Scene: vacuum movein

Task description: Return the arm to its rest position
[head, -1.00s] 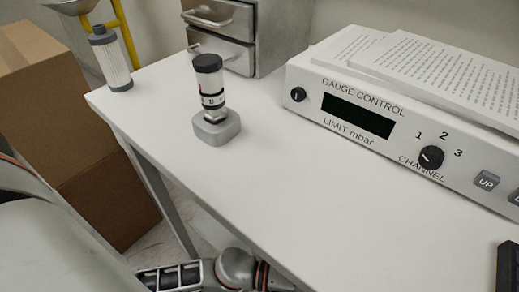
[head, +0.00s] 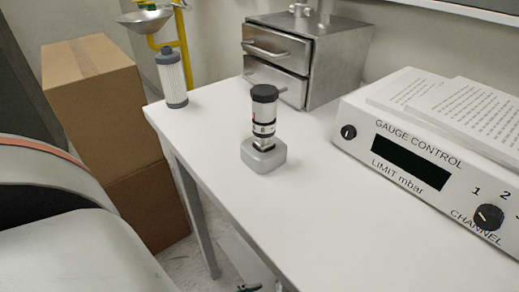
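Neither of my grippers shows in the head view. A pale grey and black part of my own body fills the lower left, and a small dark piece shows at the bottom edge below the table; I cannot tell what it is. On the white table (head: 330,225), a cylindrical gauge (head: 264,117) with a black cap stands upright on a grey block (head: 264,156). Nothing of mine touches it.
A gauge control box (head: 410,165) with papers (head: 480,110) on top stands at the right. A metal drawer unit (head: 335,60) is at the back, a white filter cartridge (head: 172,80) at the far left corner. Cardboard boxes (head: 95,95) stand left of the table.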

